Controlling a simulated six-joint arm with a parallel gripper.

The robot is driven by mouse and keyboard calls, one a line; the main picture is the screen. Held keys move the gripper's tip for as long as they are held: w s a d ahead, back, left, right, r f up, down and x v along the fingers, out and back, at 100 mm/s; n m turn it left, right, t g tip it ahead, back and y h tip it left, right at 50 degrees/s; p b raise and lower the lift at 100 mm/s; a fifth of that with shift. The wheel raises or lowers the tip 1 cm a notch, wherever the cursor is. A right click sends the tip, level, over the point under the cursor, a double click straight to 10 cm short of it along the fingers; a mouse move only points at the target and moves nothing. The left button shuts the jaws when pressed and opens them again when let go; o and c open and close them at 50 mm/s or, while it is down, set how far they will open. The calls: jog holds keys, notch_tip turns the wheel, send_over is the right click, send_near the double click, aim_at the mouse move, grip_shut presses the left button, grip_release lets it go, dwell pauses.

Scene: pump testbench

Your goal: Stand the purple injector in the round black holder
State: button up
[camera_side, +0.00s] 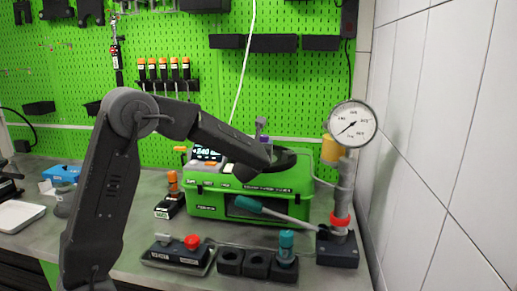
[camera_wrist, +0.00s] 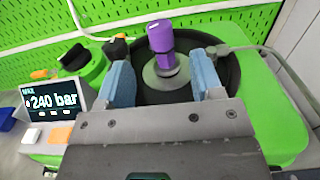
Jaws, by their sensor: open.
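My gripper (camera_wrist: 162,68) is open, with one blue finger on each side of the injector and visible gaps between. In the side view my wrist hides much of the holder, and the fingers are not clear.
The green testbench (camera_side: 207,201) carries the holder and a display (camera_wrist: 52,101) reading 240 bar. A pressure gauge (camera_side: 352,124) on a stand rises at the right, with a teal-handled lever (camera_side: 248,204) in front. Black sockets (camera_side: 257,265) and a red-button box (camera_side: 180,250) stand at the front.

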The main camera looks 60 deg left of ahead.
jog(key=shift+s+d+r, duration=0.1)
jog(key=shift+s+d, duration=0.3)
jog(key=shift+s, duration=0.2)
jog(key=s+d+f+n+g+h, duration=0.1)
jog(key=s+d+n+g, duration=0.3)
jog(key=s+n, duration=0.4)
jog(key=s+d+f+n+g+h, duration=0.1)
jog(key=s+d+n+g+h, duration=0.15)
jog(key=s+n, duration=0.6)
jog(key=s+d+f+n+h, duration=0.1)
jog(key=s+d+n+h, duration=0.3)
jog(key=d, duration=0.5)
jog(key=s+d+n+h, duration=0.5)
jog(key=s+d+n, duration=0.1)
jog(key=s+d, duration=0.2)
jog(key=shift+s+d+f+g, duration=0.15)
jog(key=shift+d+f+g, duration=0.2)
jog(key=shift+d, duration=0.2)
jog(key=shift+n, duration=0.25)
